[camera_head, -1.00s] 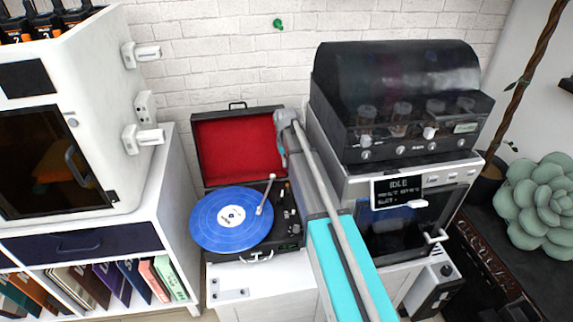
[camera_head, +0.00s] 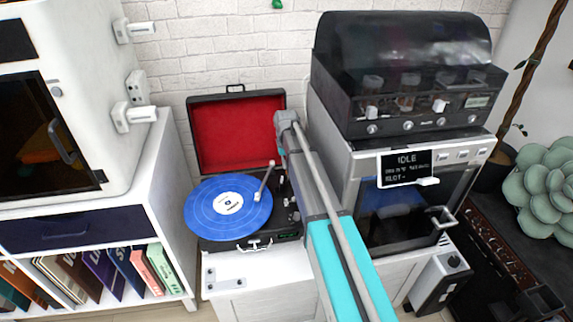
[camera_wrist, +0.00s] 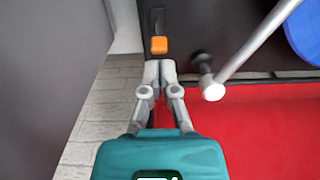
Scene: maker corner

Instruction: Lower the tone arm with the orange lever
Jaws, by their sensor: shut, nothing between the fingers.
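The orange lever (camera_wrist: 158,45) shows in the wrist view on the black deck of the turntable, just beyond my gripper's fingertips. My gripper (camera_wrist: 159,66) is shut and empty, with a small visible gap between its tips and the lever. The silver tone arm (camera_wrist: 250,50) runs diagonally to the right of my gripper. In the head view the tone arm (camera_head: 264,182) reaches over the right part of the blue record (camera_head: 215,212). I cannot tell whether its tip touches the record. In the head view the lever and fingertips cannot be made out clearly.
The turntable's red-lined lid (camera_head: 235,135) stands open at the back. A white machine with an "IDLE" screen (camera_head: 406,168) stands close on the right. A white shelf (camera_head: 165,215) stands on the left.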

